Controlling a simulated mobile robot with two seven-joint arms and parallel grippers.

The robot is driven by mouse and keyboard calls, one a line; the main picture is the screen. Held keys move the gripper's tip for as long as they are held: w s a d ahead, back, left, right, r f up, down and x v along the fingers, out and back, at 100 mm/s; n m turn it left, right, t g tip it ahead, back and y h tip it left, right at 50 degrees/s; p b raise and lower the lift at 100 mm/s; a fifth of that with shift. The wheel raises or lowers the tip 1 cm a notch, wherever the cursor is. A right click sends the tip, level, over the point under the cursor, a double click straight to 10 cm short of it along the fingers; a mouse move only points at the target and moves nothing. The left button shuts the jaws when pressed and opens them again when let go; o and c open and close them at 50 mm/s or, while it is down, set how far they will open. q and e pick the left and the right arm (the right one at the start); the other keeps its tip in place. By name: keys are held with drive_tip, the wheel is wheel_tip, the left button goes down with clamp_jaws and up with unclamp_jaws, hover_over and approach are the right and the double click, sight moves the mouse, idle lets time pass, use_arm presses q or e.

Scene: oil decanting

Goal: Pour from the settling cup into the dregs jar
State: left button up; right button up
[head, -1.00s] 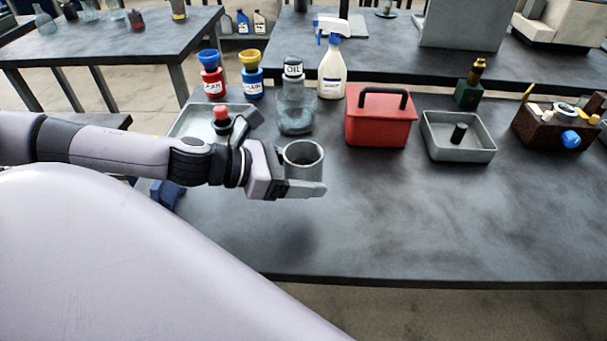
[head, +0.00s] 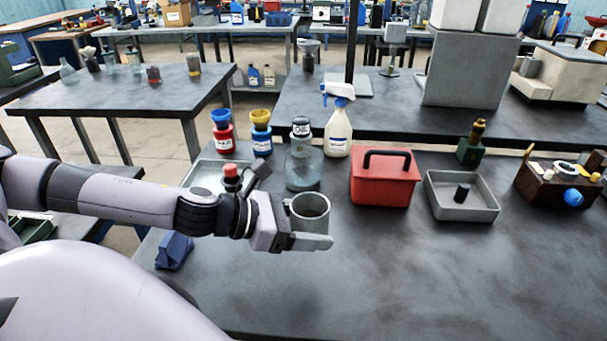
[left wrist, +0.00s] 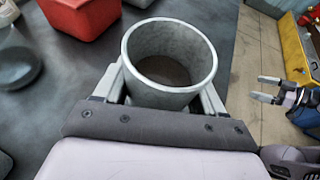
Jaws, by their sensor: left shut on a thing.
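The settling cup, a grey round cup (head: 309,222), is held upright above the near table. It also shows in the left wrist view (left wrist: 165,97), where its inside looks dark brownish at the bottom. My left gripper (head: 300,241) is shut on it, with the fingers along its sides. Behind the cup stand a red jar with a blue top (head: 223,138), a blue jar with a yellow top (head: 261,140) and a clear bottle labelled OIL (head: 303,168). I cannot read which one is the dregs jar. My right gripper (left wrist: 266,89) shows in the left wrist view, empty with fingers apart.
A white spray bottle (head: 338,133), a red box with a black handle (head: 384,185), a grey tray (head: 462,207) and a wooden caddy (head: 550,187) stand along the back. A pale tray (head: 197,180) lies behind my arm. The front right of the table is clear.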

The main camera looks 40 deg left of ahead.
use_arm(q)
drive_tip(key=shift+w+r, duration=0.1)
drive_tip(key=shift+w, duration=0.05)
drive_tip(key=w+a+r+n+t+y, duration=0.1)
drive_tip(key=w+a+r+n+y, duration=0.1)
drive_tip(key=w, duration=0.6)
drive_tip(key=w+a+r+n+t+y+p, duration=0.1)
drive_tip(key=w+n+y, duration=0.3)
drive_tip(key=w, duration=0.4)
drive_tip(key=w+a+r+n+t+y+p, duration=0.1)
drive_tip(key=w+a+r+n+y, duration=0.1)
drive_tip(key=w, duration=0.6)
drive_tip(key=shift+w+a+r+n+y, duration=0.35)
drive_tip(key=shift+r+n+y, duration=0.15)
drive_tip(key=shift+r+y, duration=0.4)
drive_tip(key=shift+s+f, duration=0.1)
